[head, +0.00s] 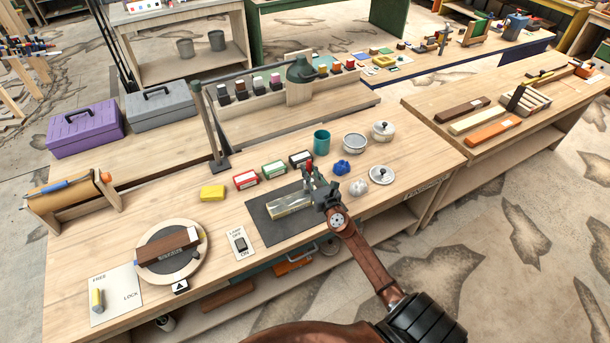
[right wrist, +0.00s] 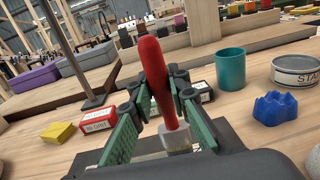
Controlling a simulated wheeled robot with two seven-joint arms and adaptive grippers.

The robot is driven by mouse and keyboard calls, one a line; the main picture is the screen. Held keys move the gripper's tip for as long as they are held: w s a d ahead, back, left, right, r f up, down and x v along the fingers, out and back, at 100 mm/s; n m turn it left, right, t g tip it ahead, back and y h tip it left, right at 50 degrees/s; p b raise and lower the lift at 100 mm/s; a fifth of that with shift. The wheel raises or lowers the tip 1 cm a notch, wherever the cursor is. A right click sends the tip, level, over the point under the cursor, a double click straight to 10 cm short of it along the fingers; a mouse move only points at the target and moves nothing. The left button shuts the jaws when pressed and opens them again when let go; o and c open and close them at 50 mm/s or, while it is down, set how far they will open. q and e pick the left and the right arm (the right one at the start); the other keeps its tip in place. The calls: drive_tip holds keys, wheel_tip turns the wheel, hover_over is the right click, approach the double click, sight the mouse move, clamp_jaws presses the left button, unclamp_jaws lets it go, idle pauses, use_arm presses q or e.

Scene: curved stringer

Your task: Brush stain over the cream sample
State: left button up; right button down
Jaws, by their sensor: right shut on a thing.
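The cream sample (head: 288,206) is a pale strip lying on a dark mat (head: 262,225) at the front middle of the bench. Darker streaks show on it, too small to read clearly. My right gripper (head: 317,189) is over the right end of the mat, beside the sample's right end. In the right wrist view its green fingers (right wrist: 162,115) are shut on a brush with a red handle (right wrist: 152,68) and a pale ferrule (right wrist: 176,138). The brush stands nearly upright; its bristles are hidden, so I cannot tell whether they touch the sample. My left gripper is out of view.
A teal cup (head: 321,140), a grey can (head: 355,143), a lidded pot (head: 382,131) and blue (head: 342,167) and white crumpled pieces (head: 357,188) stand behind and right. Small labelled boxes (head: 273,169) line the mat's back. A turntable (head: 170,252) and switch plate (head: 240,243) are left.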

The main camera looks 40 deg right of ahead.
drive_tip(key=shift+d+f, duration=0.15)
drive_tip(key=shift+d, duration=0.3)
wheel_tip(320, 180, up, 3)
drive_tip(key=shift+s+f+p, duration=0.1)
drive_tip(key=shift+f+p, duration=0.05)
drive_tip(key=shift+p, duration=0.7)
wheel_tip(320, 180, up, 6)
drive_tip(key=p, duration=0.5)
drive_tip(key=shift+f, duration=0.2)
